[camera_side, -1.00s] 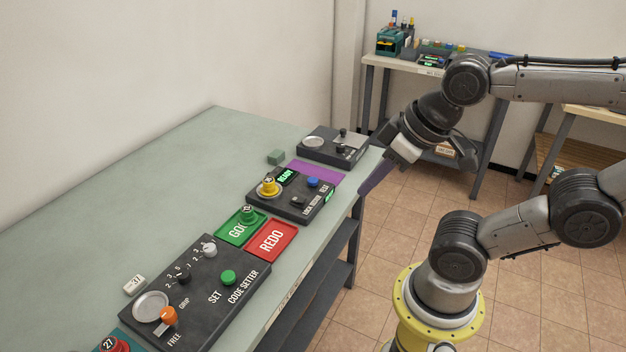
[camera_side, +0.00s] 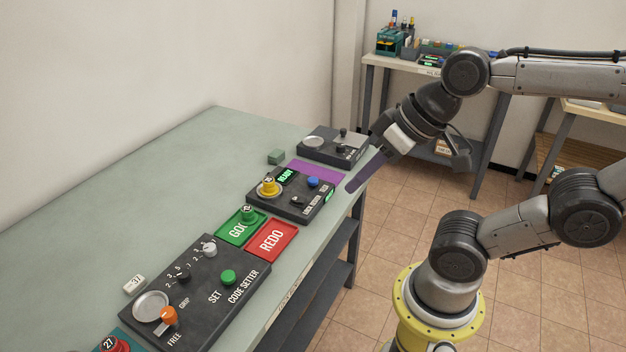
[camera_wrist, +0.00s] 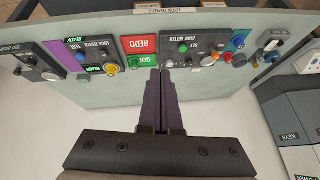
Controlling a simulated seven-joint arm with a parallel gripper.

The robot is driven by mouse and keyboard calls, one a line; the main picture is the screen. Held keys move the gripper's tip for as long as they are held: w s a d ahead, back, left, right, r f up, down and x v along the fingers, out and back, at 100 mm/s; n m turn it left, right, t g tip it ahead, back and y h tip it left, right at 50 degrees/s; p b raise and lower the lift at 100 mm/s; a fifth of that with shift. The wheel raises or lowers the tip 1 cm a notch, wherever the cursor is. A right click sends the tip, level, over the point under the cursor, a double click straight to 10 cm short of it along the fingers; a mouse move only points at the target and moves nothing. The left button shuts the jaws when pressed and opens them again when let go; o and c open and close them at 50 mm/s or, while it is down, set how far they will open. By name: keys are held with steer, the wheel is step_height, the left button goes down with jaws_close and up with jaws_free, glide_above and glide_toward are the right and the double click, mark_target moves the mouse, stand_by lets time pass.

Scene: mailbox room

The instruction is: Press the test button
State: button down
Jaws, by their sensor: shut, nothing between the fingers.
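The lock tester (camera_side: 290,206) is a dark box on the table, with a blue button (camera_side: 313,182) beside a TEST label, a yellow-topped lock (camera_side: 268,187) in its round seat and green-lit READY displays (camera_side: 286,176). In the wrist view the blue button (camera_wrist: 81,57) is left of my fingers. My gripper (camera_side: 350,187) has long dark purple fingers, shut and empty. In the side view the fingertips show near the table's front edge, right of the lock tester and apart from it. Their height above the table is hard to tell.
A code setter box (camera_side: 232,291) and green GO (camera_side: 233,232) and red REDO (camera_side: 272,241) pads stand nearer the camera. A purple pad (camera_side: 318,170), another dark box (camera_side: 345,155) and a small green block (camera_side: 276,157) lie farther back. The table's wall side (camera_side: 190,170) is clear.

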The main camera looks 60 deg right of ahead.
steer(key=w+a+r+m+y, duration=0.2)
steer(key=w+a+m, duration=0.1)
steer(key=w, duration=0.2)
steer(key=w+d+m+t+y, duration=0.1)
steer(key=w+d+m, duration=0.2)
steer(key=w+m, duration=0.5)
steer(key=m+t+h, duration=0.2)
steer(key=m, duration=1.1)
glide_above(317, 180)
step_height(317, 180, down, 15)
steer(key=shift+d, duration=0.15)
steer(key=shift+n, duration=0.3)
steer(key=shift+f, duration=4.35)
